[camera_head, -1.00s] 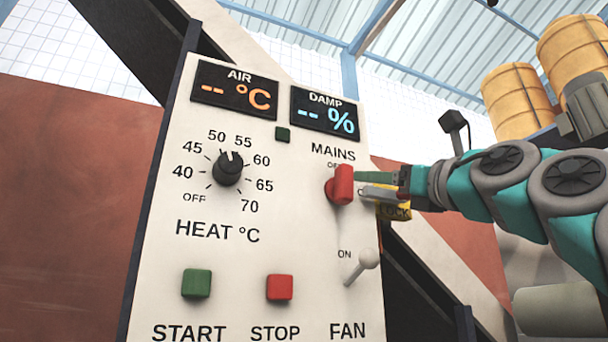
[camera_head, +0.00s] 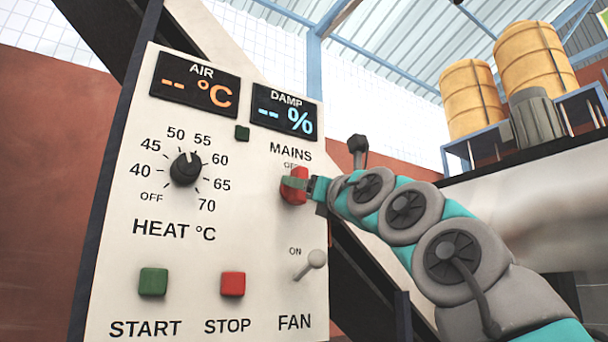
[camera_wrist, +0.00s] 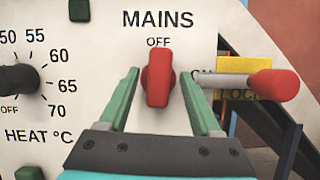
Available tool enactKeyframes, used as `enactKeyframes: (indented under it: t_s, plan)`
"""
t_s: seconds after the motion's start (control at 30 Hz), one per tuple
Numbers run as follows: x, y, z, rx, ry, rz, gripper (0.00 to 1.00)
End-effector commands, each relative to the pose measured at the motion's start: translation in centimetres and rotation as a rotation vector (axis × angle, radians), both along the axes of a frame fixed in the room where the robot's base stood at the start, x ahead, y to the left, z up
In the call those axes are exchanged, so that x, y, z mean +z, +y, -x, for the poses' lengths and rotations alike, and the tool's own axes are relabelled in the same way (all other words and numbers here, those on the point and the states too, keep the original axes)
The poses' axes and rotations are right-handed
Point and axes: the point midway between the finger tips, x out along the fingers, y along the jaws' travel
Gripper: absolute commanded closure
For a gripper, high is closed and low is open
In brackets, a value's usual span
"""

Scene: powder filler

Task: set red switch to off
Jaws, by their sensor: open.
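The red MAINS switch (camera_head: 298,172) is on the white control panel (camera_head: 230,215), below the MAINS label. In the wrist view the red switch handle (camera_wrist: 159,78) stands upright, its top just under the word OFF. My gripper (camera_head: 296,184) reaches it from the right. In the wrist view my gripper (camera_wrist: 158,74) has its green fingers open on either side of the handle, with a gap at each side. The ON label to the right is partly hidden behind a grey rod with a red end (camera_wrist: 272,85).
A yellow LOCK tag (camera_wrist: 245,78) hangs behind the rod. The HEAT dial (camera_head: 185,169) is to the left. The START button (camera_head: 153,282), STOP button (camera_head: 233,284) and FAN toggle (camera_head: 312,263) are lower down. Yellow drums (camera_head: 535,58) stand at back right.

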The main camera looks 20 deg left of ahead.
Motion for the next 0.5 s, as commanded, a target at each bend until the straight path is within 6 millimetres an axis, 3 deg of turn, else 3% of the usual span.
enactKeyframes:
  t_s: [0.3,0.5]
  plan:
    - [0.08,0.21,-0.06,0.001,-0.001,0.001,0.35]
    - [0.09,0.2,-0.05,0.001,-0.001,0.001,0.57]
